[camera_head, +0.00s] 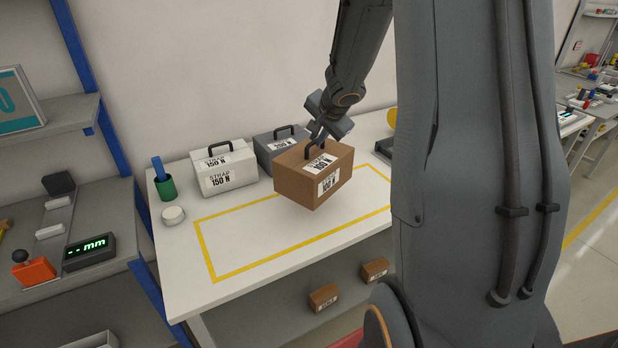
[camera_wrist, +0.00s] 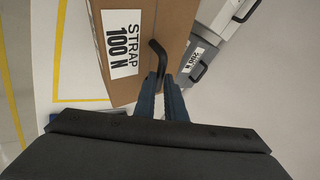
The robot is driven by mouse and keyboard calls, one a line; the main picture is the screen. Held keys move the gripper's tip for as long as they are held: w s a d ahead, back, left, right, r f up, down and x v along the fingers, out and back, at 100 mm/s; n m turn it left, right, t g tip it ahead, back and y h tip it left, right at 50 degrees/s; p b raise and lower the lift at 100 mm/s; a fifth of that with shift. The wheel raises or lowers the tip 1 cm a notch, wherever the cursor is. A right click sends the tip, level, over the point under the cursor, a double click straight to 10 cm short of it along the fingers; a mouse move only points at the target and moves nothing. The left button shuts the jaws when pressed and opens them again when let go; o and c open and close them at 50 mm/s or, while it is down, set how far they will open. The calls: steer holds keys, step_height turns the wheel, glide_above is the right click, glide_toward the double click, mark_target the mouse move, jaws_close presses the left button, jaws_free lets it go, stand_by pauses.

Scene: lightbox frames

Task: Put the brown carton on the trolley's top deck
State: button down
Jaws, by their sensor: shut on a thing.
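The brown carton (camera_head: 305,179) has a dark handle on top and a white label reading 100 N. It hangs above the white table, over the yellow outlined area. My gripper (camera_head: 321,132) is shut on the carton's handle. In the wrist view, the fingers (camera_wrist: 167,92) close around the dark handle, and the carton (camera_wrist: 172,30) fills the upper middle with its "STRAP 100 N" label. I cannot make out a trolley in either view.
A white case (camera_head: 224,169) labelled 150 N and a grey case (camera_head: 277,142) stand at the table's back. A green cup (camera_head: 166,188) and a white round item (camera_head: 173,215) sit at the left. Small brown boxes (camera_head: 323,297) lie on the lower shelf. The outlined area (camera_head: 250,240) is clear.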

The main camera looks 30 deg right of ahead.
mark_target(319, 155)
steer(key=shift+d+f, duration=0.2)
steer(key=shift+f, duration=0.45)
step_height(319, 155, down, 3)
steer(key=b, duration=0.3)
steer(key=shift+d+f, duration=0.15)
steer(key=shift+f, duration=0.05)
steer(key=shift+f+b, duration=0.55)
steer(key=shift+b, duration=0.25)
steer(key=shift+f+b, duration=1.9)
steer(key=shift+b, duration=0.1)
steer(key=shift+s, duration=0.1)
steer(key=c, duration=1.8)
jaws_free()
steer(key=shift+f, duration=0.15)
